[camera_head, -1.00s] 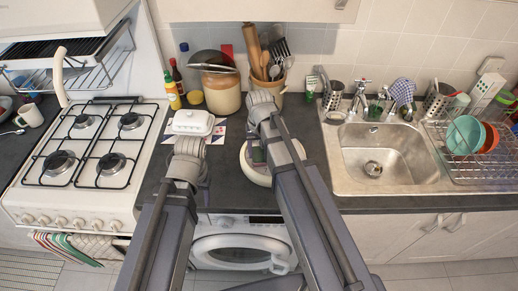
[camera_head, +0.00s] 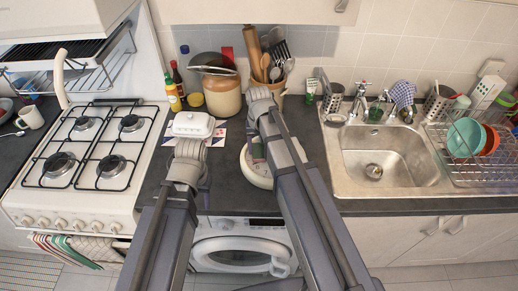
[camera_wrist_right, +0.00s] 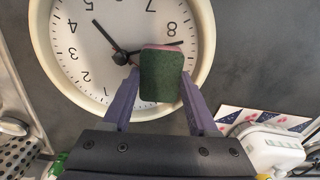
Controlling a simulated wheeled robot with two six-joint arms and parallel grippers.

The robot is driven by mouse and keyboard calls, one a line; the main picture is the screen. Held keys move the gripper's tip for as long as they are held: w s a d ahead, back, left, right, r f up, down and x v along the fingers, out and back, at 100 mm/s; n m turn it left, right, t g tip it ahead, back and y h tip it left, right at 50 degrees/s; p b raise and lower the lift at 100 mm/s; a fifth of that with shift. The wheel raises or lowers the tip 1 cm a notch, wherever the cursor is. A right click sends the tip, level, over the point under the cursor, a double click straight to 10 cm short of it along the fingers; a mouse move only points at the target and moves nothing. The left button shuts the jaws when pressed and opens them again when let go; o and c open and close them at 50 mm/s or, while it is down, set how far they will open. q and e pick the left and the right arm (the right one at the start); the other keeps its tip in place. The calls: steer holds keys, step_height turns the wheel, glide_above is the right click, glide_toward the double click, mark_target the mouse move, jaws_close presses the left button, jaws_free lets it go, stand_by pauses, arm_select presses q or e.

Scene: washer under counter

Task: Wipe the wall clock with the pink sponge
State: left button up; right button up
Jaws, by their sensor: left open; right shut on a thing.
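The round wall clock (camera_head: 249,177) with a cream rim lies face up on the dark counter, partly hidden by my right arm in the head view. Its white face (camera_wrist_right: 85,50) and black hands show upside down in the right wrist view. My right gripper (camera_wrist_right: 158,92) is shut on the pink sponge (camera_wrist_right: 161,76), whose dark green side faces the camera. The sponge is over the clock face near the numeral 8; I cannot tell whether it touches. My left gripper (camera_head: 187,165) is open, by the front of the white butter dish (camera_head: 193,125); its fingers are mostly hidden.
The gas stove (camera_head: 90,150) is at left and the sink (camera_head: 385,160) at right. A stoneware jar (camera_head: 222,92), bottles and a utensil pot (camera_head: 270,85) stand behind. A patterned card (camera_head: 218,135) lies by the butter dish. The washer (camera_head: 240,250) is below.

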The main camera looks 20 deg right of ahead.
steer(key=shift+r, duration=0.1)
step_height(320, 180, up, 9)
steer(key=p, duration=0.9)
